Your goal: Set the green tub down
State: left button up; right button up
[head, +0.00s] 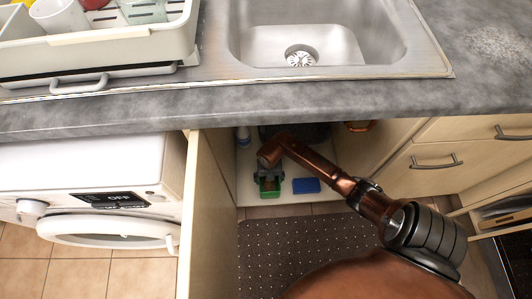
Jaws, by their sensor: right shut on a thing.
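The green tub (270,193) is in the open cabinet under the sink, near the front of the cabinet floor. My right gripper (268,180) reaches down over it from above and is shut on it. The wrist and fingers cover part of the tub, and I cannot tell whether its base touches the cabinet floor. My left gripper is not in view.
A blue box (306,186) lies just right of the tub. A white bottle (243,138) and a dark object (300,132) stand farther back. The open cabinet door (207,225) is at left, the countertop (300,95) above, and a dotted mat (300,245) in front.

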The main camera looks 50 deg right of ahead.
dwell(0.3)
jog(key=shift+f, duration=0.2)
jog(key=o, duration=1.1)
